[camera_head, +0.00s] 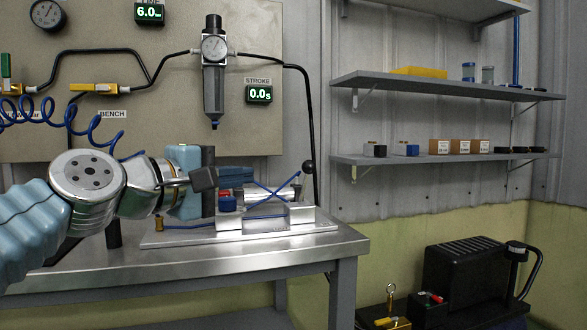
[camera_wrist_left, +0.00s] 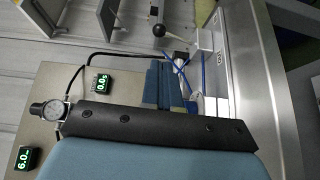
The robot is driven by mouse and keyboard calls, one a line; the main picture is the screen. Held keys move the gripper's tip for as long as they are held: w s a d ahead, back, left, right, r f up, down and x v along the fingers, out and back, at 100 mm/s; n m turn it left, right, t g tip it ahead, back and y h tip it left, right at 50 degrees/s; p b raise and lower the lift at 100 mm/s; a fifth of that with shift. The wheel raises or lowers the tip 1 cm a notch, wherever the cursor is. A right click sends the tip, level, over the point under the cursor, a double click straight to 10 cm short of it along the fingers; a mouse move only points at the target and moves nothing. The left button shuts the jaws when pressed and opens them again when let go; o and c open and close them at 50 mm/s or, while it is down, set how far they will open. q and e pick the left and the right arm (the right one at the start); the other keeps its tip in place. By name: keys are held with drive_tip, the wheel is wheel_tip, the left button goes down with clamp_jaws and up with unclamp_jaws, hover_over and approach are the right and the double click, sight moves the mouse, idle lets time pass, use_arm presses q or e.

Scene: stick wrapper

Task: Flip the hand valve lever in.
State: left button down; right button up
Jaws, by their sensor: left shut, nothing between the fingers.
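A lever with a round black knob (camera_head: 309,167) stands at the right end of the bench fixture (camera_head: 285,232); it looks like the hand valve lever. The knob also shows near the top of the left wrist view (camera_wrist_left: 159,30), with a thin light rod running from it toward the fixture. My left gripper (camera_head: 207,180) is shut and empty, left of the knob and clear of it, in front of the fixture's left part. My right gripper is not in view.
Blue tubes (camera_head: 268,187) cross over the fixture. A regulator with a gauge (camera_head: 214,75) hangs on the panel behind, with yellow valves (camera_head: 95,89) at left. Wall shelves (camera_head: 440,159) with small items are at right. The bench's (camera_head: 280,254) front right top is clear.

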use_arm(q)
drive_tip(key=p, duration=0.8)
approach(308, 167)
drive_tip(key=x, duration=0.5)
drive_tip(key=shift+w+a, duration=0.15)
drive_tip(key=shift+w, duration=0.25)
drive_tip(key=shift+w+d+f, duration=0.1)
drive_tip(key=shift+w+d, duration=0.25)
drive_tip(key=shift+w, duration=0.15)
drive_tip(key=p, duration=0.2)
drive_tip(key=d+r+p, duration=0.1)
drive_tip(key=p, duration=0.2)
drive_tip(key=shift+w+d+m+g+y, duration=0.1)
drive_tip(key=shift+w+m+g+y, duration=0.15)
drive_tip(key=shift+m+g+y, duration=0.05)
drive_tip(key=shift+f+p, duration=0.25)
drive_tip(key=shift+p, duration=0.25)
drive_tip(key=shift+d+f, duration=0.1)
